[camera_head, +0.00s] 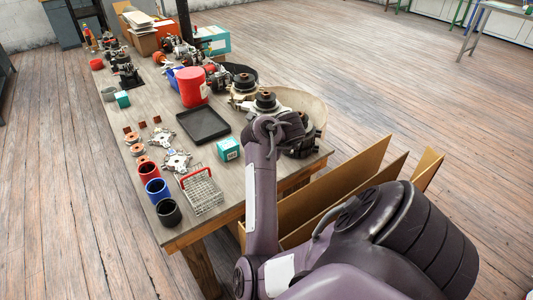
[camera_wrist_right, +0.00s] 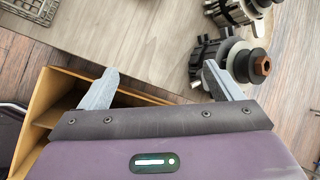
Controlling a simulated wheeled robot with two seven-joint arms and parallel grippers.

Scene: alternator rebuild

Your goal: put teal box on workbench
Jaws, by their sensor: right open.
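A small teal box (camera_head: 228,149) with a white label sits on the workbench (camera_head: 110,160), between the black tray and the wire basket. A smaller teal box (camera_head: 122,99) stands farther back near the left edge. A larger teal box (camera_head: 213,40) is at the far end; I cannot tell what it rests on. My right gripper (camera_wrist_right: 160,82) is open and empty in the right wrist view, near the bench edge. In the head view my arm hides its fingers. No teal box shows in the wrist view. My left gripper is not in view.
A black tray (camera_head: 203,124), red canister (camera_head: 193,87) and wire basket (camera_head: 201,191) stand on the bench. Alternator parts (camera_head: 266,101) line its right side. An open cardboard box (camera_head: 345,183) stands beside the bench at right.

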